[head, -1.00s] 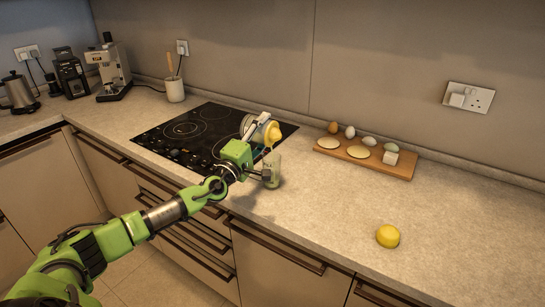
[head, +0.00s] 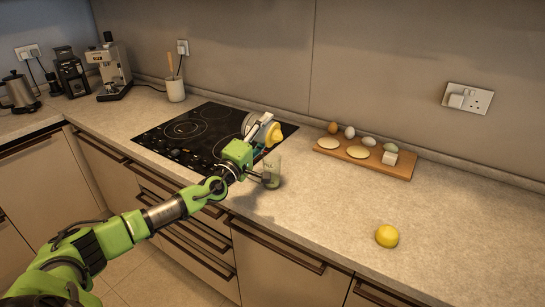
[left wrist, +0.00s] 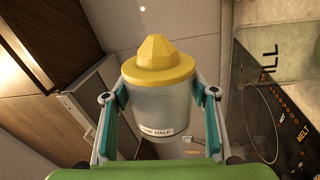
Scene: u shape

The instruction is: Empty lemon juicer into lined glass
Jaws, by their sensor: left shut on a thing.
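The lemon juicer (head: 252,122) has a clear body and a yellow reamer top. My left gripper (head: 258,126) is shut on its body and holds it tipped sideways above the counter, with the yellow top facing right. In the left wrist view the juicer (left wrist: 160,108) sits between both fingers, with a label partly reading "HALF". The lined glass (head: 272,174) stands upright on the counter, below and just right of the juicer. It looks greenish low down; its contents are unclear. A clear surface with lettering (left wrist: 268,62), probably the glass, shows at upper right in the wrist view.
The black cooktop (head: 185,132) lies behind and left of the glass. A wooden board (head: 385,168) holds eggs, pale rounds and a white block. A lemon (head: 387,236) lies on the open counter at right. A utensil crock (head: 175,90) and coffee machine (head: 112,70) stand farther back.

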